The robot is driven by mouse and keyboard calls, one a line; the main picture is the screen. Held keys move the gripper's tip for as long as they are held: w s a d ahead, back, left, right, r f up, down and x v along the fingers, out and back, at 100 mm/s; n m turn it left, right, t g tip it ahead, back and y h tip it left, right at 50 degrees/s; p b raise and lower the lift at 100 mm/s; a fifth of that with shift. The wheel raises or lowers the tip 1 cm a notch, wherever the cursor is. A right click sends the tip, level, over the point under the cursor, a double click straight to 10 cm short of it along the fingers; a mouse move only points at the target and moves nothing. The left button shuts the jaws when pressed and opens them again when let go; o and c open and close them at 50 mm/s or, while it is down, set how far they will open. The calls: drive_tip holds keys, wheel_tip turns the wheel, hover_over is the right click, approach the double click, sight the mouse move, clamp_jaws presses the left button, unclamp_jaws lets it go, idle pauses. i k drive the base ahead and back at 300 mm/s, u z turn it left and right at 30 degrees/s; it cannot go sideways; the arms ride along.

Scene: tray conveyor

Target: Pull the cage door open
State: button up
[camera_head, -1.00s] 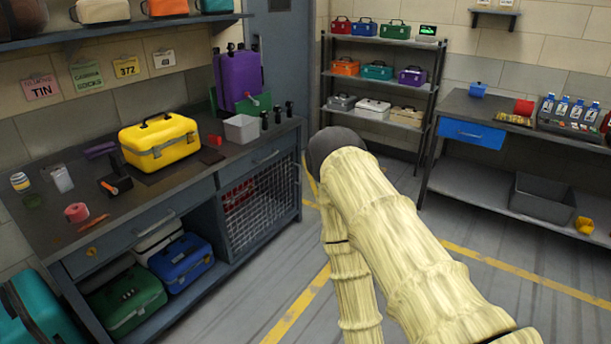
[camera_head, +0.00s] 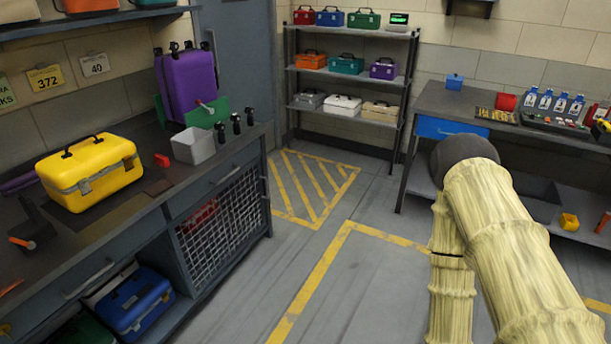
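The cage door (camera_head: 221,226) is a wire mesh panel in a dark frame, low at the right end of the workbench under the drawer. It looks shut. A red thing (camera_head: 200,214) shows through the mesh behind it. My arm, in a pale ribbed cover with a dark rounded joint, reaches up at the right of the view, apart from the door. My gripper is not in the view, so its fingers cannot be seen.
The workbench top (camera_head: 122,215) holds a yellow toolbox (camera_head: 90,172), a grey bin (camera_head: 193,146) and a purple case (camera_head: 187,86). A rack (camera_head: 349,72) with several toolboxes stands at the back. A side table (camera_head: 452,100) is at right. Floor before the cage is clear.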

sight(193, 293)
drive_tip(key=u, duration=0.05)
drive_tip(key=i, duration=0.85)
drive_tip(key=u, duration=0.9)
drive_tip(key=i, duration=0.55)
drive_tip(key=u, duration=0.5)
